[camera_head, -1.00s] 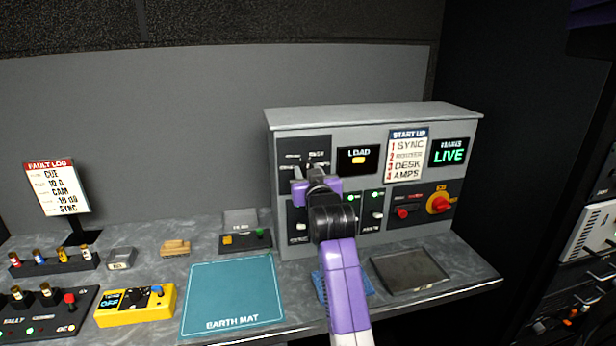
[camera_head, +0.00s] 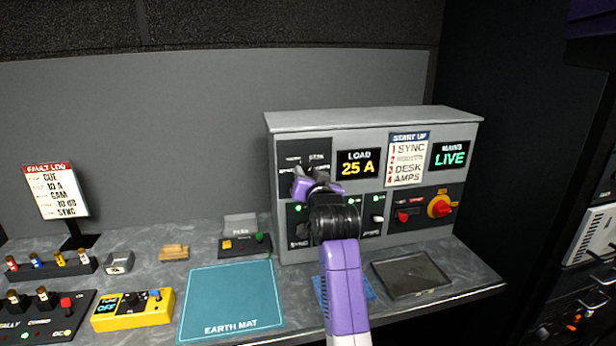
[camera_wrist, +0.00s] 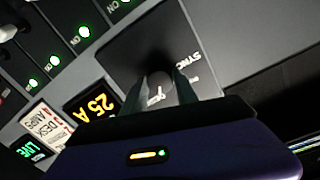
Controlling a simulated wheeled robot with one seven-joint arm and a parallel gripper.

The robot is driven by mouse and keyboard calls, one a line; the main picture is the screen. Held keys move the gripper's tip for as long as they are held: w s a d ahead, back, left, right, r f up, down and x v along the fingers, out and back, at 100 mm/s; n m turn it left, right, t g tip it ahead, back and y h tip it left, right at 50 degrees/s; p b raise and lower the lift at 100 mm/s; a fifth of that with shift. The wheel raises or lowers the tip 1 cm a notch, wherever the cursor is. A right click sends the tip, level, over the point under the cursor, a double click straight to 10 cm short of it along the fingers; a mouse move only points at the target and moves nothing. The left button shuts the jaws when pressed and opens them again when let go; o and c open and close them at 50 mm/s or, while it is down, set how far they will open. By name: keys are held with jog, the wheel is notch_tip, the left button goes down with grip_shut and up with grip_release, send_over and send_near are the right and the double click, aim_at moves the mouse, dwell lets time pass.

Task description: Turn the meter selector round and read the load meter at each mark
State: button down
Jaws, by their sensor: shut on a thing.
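The meter selector is a dark round knob (camera_wrist: 161,82) on a black plate, seen in the wrist view between my fingers. My gripper (camera_head: 311,182) is shut on it; the two fingers (camera_wrist: 178,95) lie on either side of the knob. A "SYNC" label shows beside the knob in the wrist view; which mark the knob points at I cannot tell. In the head view my gripper hides the knob, and only the upper part of the selector plate (camera_head: 302,149) shows. The load meter (camera_head: 358,163) reads "25 A" in yellow; it also shows upside down in the wrist view (camera_wrist: 92,107).
The grey cabinet carries a start-up card (camera_head: 407,159), a "LIVE" mains display (camera_head: 450,155), a red rotary switch (camera_head: 440,207) and green-lit switches (camera_head: 376,208). A teal earth mat (camera_head: 232,295), yellow meter (camera_head: 133,309) and dark tray (camera_head: 411,273) lie on the bench.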

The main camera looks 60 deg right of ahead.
jog(key=c, duration=0.9)
grip_release()
jog(key=shift+c, duration=0.2)
jog(key=b+v, duration=0.1)
jog(key=v, duration=0.6)
jog(key=shift+s+a+b, duration=0.25)
jog(key=shift+a+b, duration=0.1)
